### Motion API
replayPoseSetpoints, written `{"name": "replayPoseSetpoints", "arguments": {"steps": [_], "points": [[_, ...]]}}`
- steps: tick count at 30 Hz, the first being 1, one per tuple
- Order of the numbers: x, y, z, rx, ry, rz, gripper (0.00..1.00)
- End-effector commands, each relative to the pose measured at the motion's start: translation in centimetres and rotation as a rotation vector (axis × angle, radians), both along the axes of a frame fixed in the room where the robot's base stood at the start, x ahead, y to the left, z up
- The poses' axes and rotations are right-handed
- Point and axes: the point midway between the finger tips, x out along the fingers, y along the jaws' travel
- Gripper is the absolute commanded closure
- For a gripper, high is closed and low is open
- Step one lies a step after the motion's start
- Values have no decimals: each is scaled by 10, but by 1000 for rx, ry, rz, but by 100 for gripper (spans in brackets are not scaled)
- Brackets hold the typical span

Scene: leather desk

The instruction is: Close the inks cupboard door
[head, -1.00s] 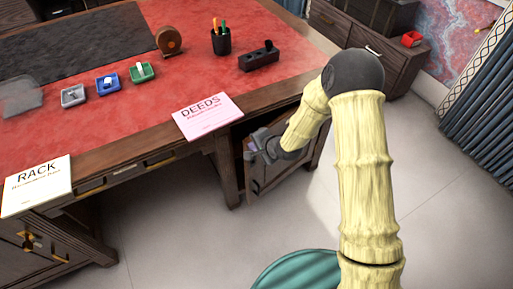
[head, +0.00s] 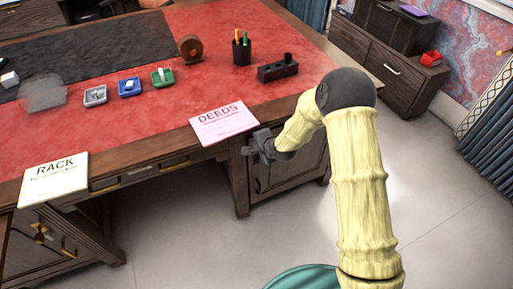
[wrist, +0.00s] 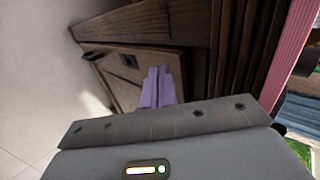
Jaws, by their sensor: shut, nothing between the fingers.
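The dark wooden cupboard door (head: 290,172) under the right end of the desk looks flush or nearly flush with its frame in the head view. I take it as the inks cupboard door, though no label for it shows. My arm hides part of its upper edge. My gripper (head: 251,151) is shut and empty at the door's upper left, beside the desk leg. In the wrist view its purple fingers (wrist: 157,75) are together in front of the door's panel (wrist: 122,92). I cannot tell whether they touch it. A dark handle (wrist: 95,56) shows on the panel.
The red-topped desk (head: 300,40) carries a DEEDS card (head: 223,122) and a RACK card (head: 52,178) overhanging its front edge. Another cupboard (head: 35,250) with gold fittings is at left. Grey floor (head: 430,220) is clear at right.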

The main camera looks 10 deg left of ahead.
Motion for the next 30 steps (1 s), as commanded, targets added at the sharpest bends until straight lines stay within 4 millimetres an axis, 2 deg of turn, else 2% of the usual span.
{"name": "replayPoseSetpoints", "arguments": {"steps": [6,11,30], "points": [[-1,0,1,0,0,1,100],[-7,-7,10,0,0,0,100],[-74,-69,95,1,-1,-1,100]]}}
